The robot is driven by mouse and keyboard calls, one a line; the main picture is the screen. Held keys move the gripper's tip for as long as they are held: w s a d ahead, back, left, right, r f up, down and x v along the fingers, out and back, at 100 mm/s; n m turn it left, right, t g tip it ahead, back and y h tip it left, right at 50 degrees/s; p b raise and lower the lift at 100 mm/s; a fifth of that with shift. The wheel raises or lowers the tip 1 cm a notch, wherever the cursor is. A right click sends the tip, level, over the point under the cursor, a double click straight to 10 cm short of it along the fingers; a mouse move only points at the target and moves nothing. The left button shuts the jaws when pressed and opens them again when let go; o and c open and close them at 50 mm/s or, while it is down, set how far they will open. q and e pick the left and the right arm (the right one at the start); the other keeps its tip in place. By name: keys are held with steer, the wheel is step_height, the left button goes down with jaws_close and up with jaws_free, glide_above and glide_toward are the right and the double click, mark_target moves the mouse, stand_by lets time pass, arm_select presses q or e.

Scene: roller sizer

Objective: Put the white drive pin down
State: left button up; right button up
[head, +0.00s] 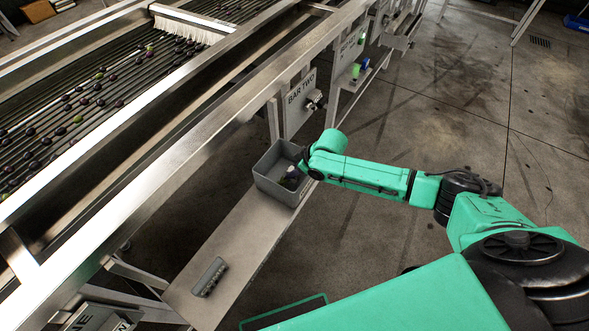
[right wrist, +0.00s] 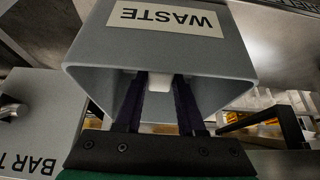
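The white drive pin (right wrist: 160,84) shows in the right wrist view as a small white end between the two dark fingers of my right gripper (right wrist: 160,90). The fingers appear shut on it. They reach into the mouth of the grey bin (right wrist: 90,62), whose label reads WASTE. In the head view my right gripper (head: 291,179) is at the bin (head: 283,190), with its fingers partly hidden by the wrist and the bin wall. The pin cannot be made out there. My left gripper is not in view.
The bin stands on a narrow metal shelf (head: 240,235). A small grey block with a row of slots (head: 210,277) lies on the shelf's near part. A panel marked BAR TWO (head: 299,100) is behind the bin. The roller bed (head: 110,85) carries dark fruit. Floor is clear at right.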

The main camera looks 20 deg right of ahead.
steer(key=shift+o, duration=1.2)
steer(key=shift+r, duration=0.3)
steer(key=v, duration=1.2)
steer(key=shift+r+p, duration=0.3)
steer(key=shift+s, duration=0.1)
